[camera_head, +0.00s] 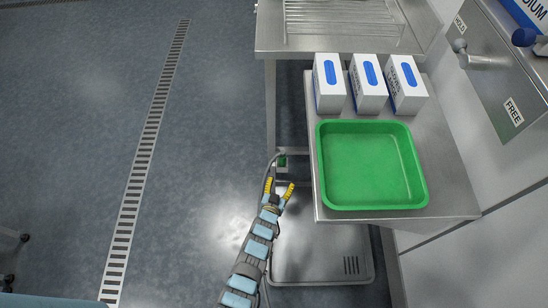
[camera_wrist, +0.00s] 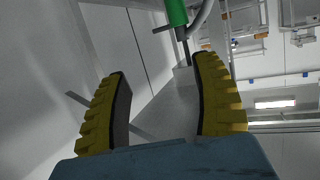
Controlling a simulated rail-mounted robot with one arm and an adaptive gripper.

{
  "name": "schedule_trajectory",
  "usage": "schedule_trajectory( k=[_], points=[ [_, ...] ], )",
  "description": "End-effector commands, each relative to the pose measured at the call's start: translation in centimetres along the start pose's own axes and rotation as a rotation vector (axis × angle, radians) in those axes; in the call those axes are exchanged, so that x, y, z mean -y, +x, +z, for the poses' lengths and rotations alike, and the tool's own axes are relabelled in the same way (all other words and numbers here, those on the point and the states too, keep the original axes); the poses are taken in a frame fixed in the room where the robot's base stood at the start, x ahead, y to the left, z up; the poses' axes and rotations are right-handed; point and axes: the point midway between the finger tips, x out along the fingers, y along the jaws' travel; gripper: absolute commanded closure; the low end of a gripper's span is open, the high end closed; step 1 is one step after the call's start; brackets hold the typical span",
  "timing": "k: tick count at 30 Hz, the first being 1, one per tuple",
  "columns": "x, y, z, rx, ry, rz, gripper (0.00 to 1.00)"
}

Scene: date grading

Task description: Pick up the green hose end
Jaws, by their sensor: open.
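The green hose end (camera_wrist: 177,12) shows at the top of the wrist view as a green cylinder with a thin dark stem and a small side lever, cut off by the top edge. In the head view a small green patch (camera_head: 282,162), likely the same hose end, shows beside the steel table's left edge, just beyond my fingertips. My gripper (camera_head: 279,186) is open and empty, with its two yellow ribbed fingers apart. In the wrist view my gripper (camera_wrist: 163,66) has the hose end beyond its fingertips, nearer the right finger, and not between them.
A steel table (camera_head: 450,203) stands right of my gripper, holding a green tray (camera_head: 372,207) and three white-and-blue boxes (camera_head: 368,88). A wire rack (camera_head: 340,22) lies on the surface behind. A grey hose (camera_wrist: 201,20) curves beside the hose end.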

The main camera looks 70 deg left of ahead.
Motion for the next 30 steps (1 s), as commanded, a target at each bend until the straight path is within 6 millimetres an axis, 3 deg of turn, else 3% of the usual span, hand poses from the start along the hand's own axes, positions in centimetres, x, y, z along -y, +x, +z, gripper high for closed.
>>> schedule_trajectory(
  k=[5, 30],
  points=[
    [1.9, 0.4, 2.0, 0.092, -0.038, -0.054, 0.35],
    [2.4, 7.7, 3.1, 0.098, -0.04, -0.056, 0.35]
  ],
)
